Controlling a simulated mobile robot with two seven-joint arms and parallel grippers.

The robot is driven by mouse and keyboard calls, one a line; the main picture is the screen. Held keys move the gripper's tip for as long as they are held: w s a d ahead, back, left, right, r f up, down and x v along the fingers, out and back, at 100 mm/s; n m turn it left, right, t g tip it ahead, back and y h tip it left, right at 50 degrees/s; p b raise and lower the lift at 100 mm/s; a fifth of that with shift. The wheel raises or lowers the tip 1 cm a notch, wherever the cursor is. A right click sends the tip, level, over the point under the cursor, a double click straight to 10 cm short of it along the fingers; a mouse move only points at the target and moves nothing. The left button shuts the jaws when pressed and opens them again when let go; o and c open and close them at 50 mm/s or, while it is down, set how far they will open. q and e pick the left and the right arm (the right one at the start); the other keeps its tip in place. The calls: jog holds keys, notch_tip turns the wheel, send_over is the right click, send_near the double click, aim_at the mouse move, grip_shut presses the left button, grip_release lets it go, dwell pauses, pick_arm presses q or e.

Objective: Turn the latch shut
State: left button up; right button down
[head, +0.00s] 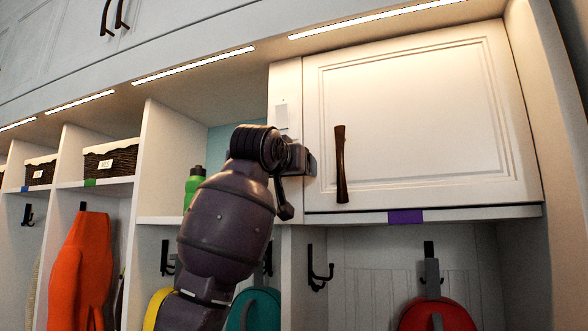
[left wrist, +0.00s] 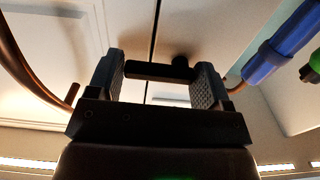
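The white cabinet door (head: 420,120) appears closed, its left edge along a white frame strip. A dark brown handle (head: 341,165) stands upright on it. The latch (left wrist: 150,71), a dark bar with a round knob, shows in the left wrist view, lying across the dark seam between door and frame. My left gripper (head: 310,161) is at the door's left edge and hides the latch in the head view. In the left wrist view my gripper (left wrist: 159,82) has its fingers wide apart, one near each end of the bar. Contact cannot be told. My right gripper is not in view.
Left of the arm are open cubbies with a green bottle (head: 195,186), a wicker basket (head: 111,158) and a shelf edge. Below the door hang black hooks (head: 319,272) and a red bag (head: 437,315). A blue cylinder (left wrist: 285,45) is close to the right finger in the wrist view.

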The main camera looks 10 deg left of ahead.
pick_arm(q)
jog(key=shift+o, duration=0.5)
jog(key=shift+s, duration=0.1)
jog(key=s+a+b, duration=0.2)
jog(key=s+b, duration=0.1)
jog(key=s, duration=0.7)
jog(key=shift+s, duration=0.25)
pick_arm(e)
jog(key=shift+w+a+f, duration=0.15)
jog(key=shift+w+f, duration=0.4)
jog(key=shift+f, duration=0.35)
